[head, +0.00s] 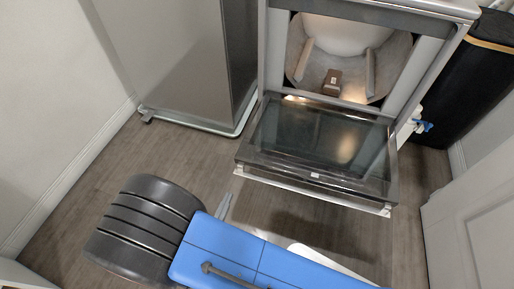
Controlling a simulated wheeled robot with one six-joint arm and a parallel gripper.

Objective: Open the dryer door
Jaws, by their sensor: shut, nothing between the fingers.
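The dryer door (315,140) is a dark glass panel with a metal frame. It is hinged at the bottom and swung down, so the dryer (276,60) stands open. The door lies tilted out over the floor, and its outer edge is toward me. The drum opening (350,50) is in plain view, with a lit interior. My gripper (224,206) shows only as a slim grey tip beside the blue part of my arm, left of and short of the door's outer edge. It is shut and empty, apart from the door. The rest of it is hidden.
A grey metal appliance (165,55) stands to the left of the dryer. A black cylinder with a tan band (470,85) stands at the right, near a blue valve (424,127). A white panelled door (475,225) is at the lower right. Wood floor (140,160) is clear at the left.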

